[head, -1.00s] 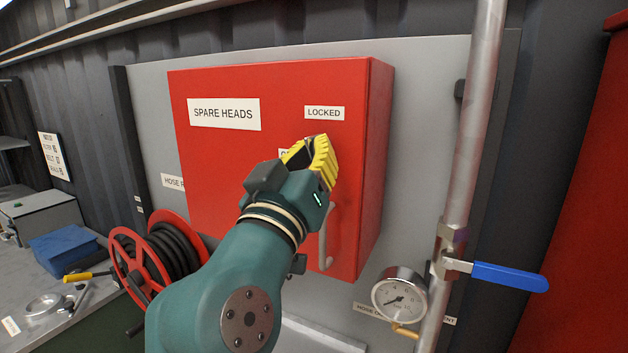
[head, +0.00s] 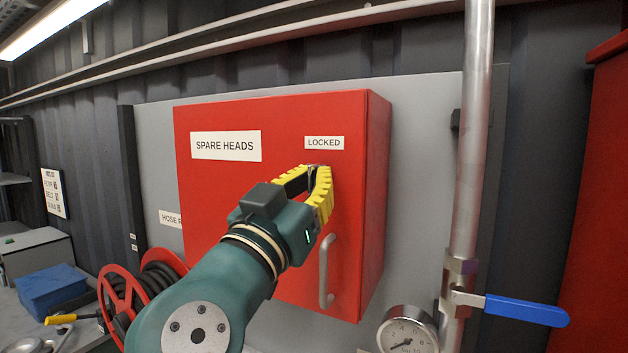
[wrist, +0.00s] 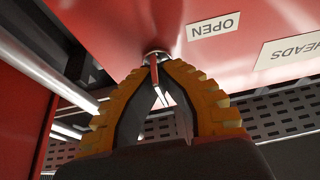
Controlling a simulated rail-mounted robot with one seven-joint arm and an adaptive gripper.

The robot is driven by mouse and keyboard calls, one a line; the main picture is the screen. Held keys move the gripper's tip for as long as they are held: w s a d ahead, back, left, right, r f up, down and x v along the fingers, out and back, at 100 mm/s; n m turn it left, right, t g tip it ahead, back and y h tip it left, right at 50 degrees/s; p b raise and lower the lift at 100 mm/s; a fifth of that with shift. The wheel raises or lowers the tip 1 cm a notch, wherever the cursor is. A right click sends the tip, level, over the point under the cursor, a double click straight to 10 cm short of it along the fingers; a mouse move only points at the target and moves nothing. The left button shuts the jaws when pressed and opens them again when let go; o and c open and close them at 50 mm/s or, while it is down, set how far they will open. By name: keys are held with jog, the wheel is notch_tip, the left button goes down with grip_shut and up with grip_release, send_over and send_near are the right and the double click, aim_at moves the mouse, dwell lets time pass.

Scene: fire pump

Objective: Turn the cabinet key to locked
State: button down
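The red cabinet (head: 225,195) has a SPARE HEADS label (head: 226,146) and a LOCKED label (head: 324,143). My gripper (head: 313,172) has yellow ribbed fingers just below the LOCKED label. In the wrist view, my gripper's fingertips (wrist: 157,68) come together on the small key (wrist: 153,64), which sits in a round metal lock (wrist: 155,55) on the cabinet face. A pale, thin part shows between the fingers. The OPEN label (wrist: 214,26) lies beside the lock there, upside down. In the head view my gripper hides most of the key and the OPEN label.
A grey door handle (head: 326,272) stands out below my gripper. To the right are a vertical pipe (head: 468,150), a blue valve lever (head: 525,310) and a pressure gauge (head: 408,335). A red hose reel (head: 122,300) is at the lower left.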

jog(key=shift+f, duration=0.1)
jog(key=c, duration=1.2)
grip_release()
jog(key=shift+c, duration=0.2)
jog(key=v, duration=1.2)
